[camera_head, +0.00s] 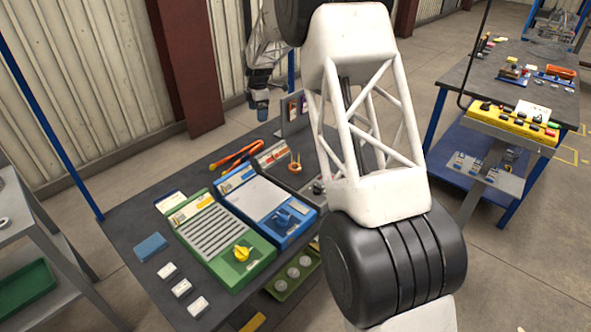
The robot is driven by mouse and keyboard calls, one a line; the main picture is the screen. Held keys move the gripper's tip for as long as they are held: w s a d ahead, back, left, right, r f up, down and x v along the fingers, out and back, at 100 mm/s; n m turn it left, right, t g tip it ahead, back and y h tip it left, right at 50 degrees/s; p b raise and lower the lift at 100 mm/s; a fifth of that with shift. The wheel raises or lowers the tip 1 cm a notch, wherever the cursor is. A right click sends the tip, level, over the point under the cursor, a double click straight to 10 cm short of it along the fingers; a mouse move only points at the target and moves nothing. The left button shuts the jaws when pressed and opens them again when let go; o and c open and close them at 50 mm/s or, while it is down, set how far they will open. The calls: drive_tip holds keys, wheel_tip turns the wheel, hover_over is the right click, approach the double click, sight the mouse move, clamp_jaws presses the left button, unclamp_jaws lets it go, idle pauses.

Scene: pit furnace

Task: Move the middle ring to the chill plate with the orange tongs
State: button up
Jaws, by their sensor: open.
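The orange tongs (236,156) lie on the dark table near its far edge. My gripper (261,112) is above that far edge, behind and a little right of the tongs, apart from them and empty. Its jaws are small in this view. A small copper-coloured ring-like item (295,167) stands right of the tongs. A green tray (284,294) at the front holds several round grey pieces; I cannot tell whether they are rings. A blue unit (291,235) has a pale flat top and a blue knob. I cannot tell surely which thing is the chill plate.
A green unit (262,262) with dark slats and a yellow knob stands left of the blue unit. An upright panel (293,118) stands at the back. My arm hides the table's right side.

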sight(240, 153)
drive_tip(key=w+a+f+n, duration=0.2)
drive_tip(key=w+a+f, duration=0.2)
drive_tip(key=f, duration=0.4)
drive_tip(key=w+a+f+n, duration=0.3)
drive_tip(key=w+a+f, duration=0.2)
drive_tip(key=f, duration=0.3)
drive_tip(key=shift+a+f+g, duration=0.25)
drive_tip(key=shift+f+g, duration=0.05)
drive_tip(key=shift+g, duration=0.1)
drive_tip(key=shift+f, duration=0.1)
drive_tip(key=shift+s+a+f, duration=0.15)
drive_tip(key=shift+f, duration=2.05)
drive_tip(key=shift+s+a+f, duration=0.15)
drive_tip(key=shift+f, duration=2)
drive_tip(key=c, duration=0.7)
drive_tip(key=shift+r, duration=0.15)
